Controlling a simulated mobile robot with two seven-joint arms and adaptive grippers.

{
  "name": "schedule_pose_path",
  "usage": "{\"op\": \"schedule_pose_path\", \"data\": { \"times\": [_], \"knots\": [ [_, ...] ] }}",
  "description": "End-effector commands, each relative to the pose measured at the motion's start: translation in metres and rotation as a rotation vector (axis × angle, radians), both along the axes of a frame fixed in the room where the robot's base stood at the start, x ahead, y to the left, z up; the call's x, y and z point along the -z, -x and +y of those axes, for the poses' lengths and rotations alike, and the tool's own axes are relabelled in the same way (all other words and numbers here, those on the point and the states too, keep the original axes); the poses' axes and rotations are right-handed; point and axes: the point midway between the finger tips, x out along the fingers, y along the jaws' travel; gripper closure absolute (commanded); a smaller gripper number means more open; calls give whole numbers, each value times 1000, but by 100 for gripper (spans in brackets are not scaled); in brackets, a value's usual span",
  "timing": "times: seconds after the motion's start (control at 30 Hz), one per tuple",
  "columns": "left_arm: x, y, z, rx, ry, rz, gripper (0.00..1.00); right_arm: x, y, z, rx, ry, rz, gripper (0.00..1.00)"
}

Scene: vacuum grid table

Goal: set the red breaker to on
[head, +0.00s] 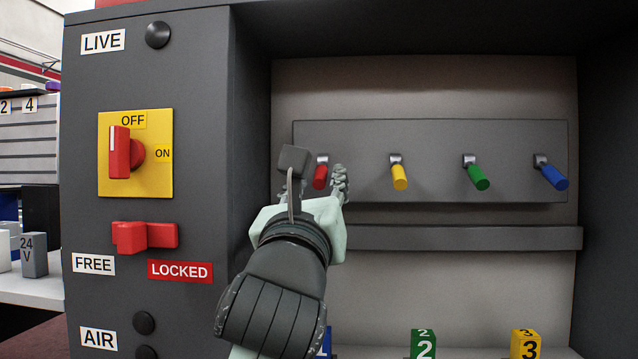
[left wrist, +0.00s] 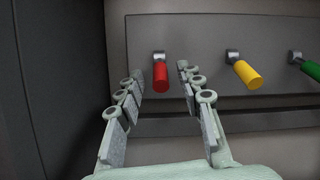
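The red breaker (head: 320,176) is a red lever on a grey panel, leftmost in a row with the yellow, green and blue ones. Its handle points down and outward, as the others do. It also shows in the left wrist view (left wrist: 160,76). My left gripper (head: 318,185) is in front of it and hides part of the panel. In the left wrist view the two fingers (left wrist: 160,80) are spread, one on each side of the red handle, with gaps on both sides. My right gripper is not in view.
The yellow (head: 399,177), green (head: 478,178) and blue (head: 554,176) levers stand to the right. A ledge (head: 460,238) runs below the panel (head: 440,135). The cabinet's side wall (head: 250,130) is close on the left. A red OFF/ON rotary switch (head: 121,152) is further left.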

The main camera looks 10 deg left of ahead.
Motion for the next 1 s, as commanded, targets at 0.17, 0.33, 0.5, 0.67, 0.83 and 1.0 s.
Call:
{"op": "schedule_pose_path", "data": {
  "times": [0.17,0.33,0.5,0.67,0.83,1.0],
  "knots": [
    [-4,-10,0,1,1,0,63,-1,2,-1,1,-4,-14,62],
    [-4,-10,0,1,1,0,63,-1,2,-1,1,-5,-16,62],
    [-4,-10,0,1,1,0,77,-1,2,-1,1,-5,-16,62],
    [-4,-10,0,1,2,0,97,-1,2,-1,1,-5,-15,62],
    [-4,-10,0,1,2,1,100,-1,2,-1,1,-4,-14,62],
    [-4,-10,0,1,1,1,100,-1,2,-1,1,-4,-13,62]
  ]
}}
